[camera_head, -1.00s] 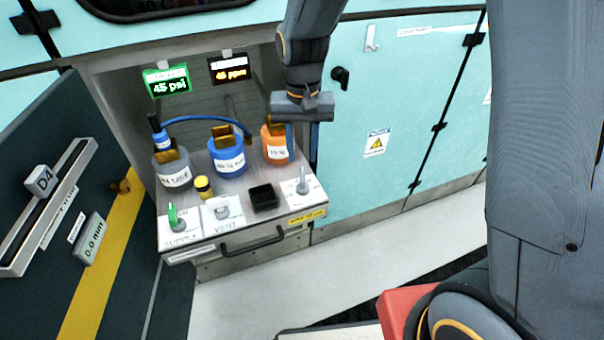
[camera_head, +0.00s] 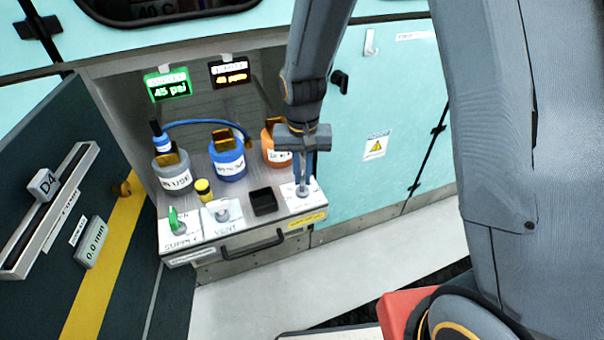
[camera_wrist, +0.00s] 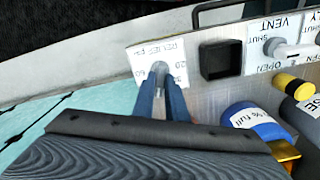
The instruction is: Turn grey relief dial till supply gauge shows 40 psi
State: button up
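The grey relief dial (camera_wrist: 159,69) stands on a white scale plate (camera_wrist: 176,51) at the right front corner of the module's deck. My gripper (camera_head: 305,180) has come down over this dial. In the wrist view my two blue fingers (camera_wrist: 160,88) are apart, with the dial between or just beyond their tips; contact is not clear. The fingers partly hide the dial and its scale in the head view. The green-lit supply gauge (camera_head: 168,85) reads 45 psi.
The deck also holds a green-handled supply valve (camera_head: 175,220), a vent valve (camera_head: 222,213), a black square cup (camera_head: 263,201) and a yellow-capped vial (camera_head: 203,190). Grey, blue (camera_head: 228,162) and orange (camera_head: 276,150) bottles stand behind. An open dark door (camera_head: 60,225) is at left.

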aim_at(303, 178)
grip_shut()
jog(key=shift+n+p, duration=0.45)
jog(key=shift+n, duration=0.35)
jog(key=shift+n+p, duration=0.5)
jog(key=shift+n, duration=1.1)
jog(key=o, duration=0.6)
grip_release()
jog(key=shift+r+b, duration=0.35)
jog(key=shift+r, duration=3.6)
